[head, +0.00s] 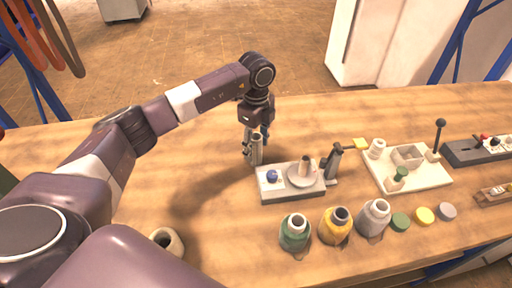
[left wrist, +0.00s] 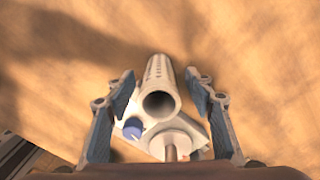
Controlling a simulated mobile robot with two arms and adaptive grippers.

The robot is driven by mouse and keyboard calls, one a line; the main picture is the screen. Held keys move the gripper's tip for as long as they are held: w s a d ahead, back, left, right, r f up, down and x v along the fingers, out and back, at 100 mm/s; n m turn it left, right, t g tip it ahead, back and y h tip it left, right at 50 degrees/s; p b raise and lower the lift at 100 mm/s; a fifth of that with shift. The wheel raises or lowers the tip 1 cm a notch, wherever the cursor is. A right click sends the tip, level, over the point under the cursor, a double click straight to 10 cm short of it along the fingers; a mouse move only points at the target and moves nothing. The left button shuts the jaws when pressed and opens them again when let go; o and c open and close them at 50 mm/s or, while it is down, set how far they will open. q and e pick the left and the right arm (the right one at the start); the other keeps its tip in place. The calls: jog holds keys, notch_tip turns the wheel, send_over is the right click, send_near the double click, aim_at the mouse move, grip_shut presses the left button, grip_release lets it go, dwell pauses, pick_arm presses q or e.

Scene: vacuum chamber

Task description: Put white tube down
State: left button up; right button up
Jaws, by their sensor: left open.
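A pale grey-white tube (head: 257,152) with rows of small holes stands roughly upright on the wooden table, just left of the vacuum chamber base. In the left wrist view the tube (left wrist: 160,72) shows end-on, its round opening facing the camera. My left gripper (head: 254,143) points down around the tube. Its two fingers (left wrist: 160,100) are open, one on each side, with visible gaps between them and the tube. The tube's foot is partly hidden, so I cannot tell its exact contact with the table. My right gripper is out of view.
The vacuum chamber base (head: 290,194) carries a blue knob (head: 272,176) and a round plate. Green (head: 295,235), yellow (head: 333,228) and grey (head: 373,219) jars stand in front. A white tray (head: 432,180) lies right. Table left of the tube is mostly clear.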

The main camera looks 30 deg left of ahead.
aim_at(256, 152)
pick_arm(q)
jog(key=shift+f, duration=1.5)
jog(key=shift+c, duration=0.5)
jog(key=c, duration=1.1)
jog(key=shift+c, duration=0.2)
jog(key=shift+r, duration=0.15)
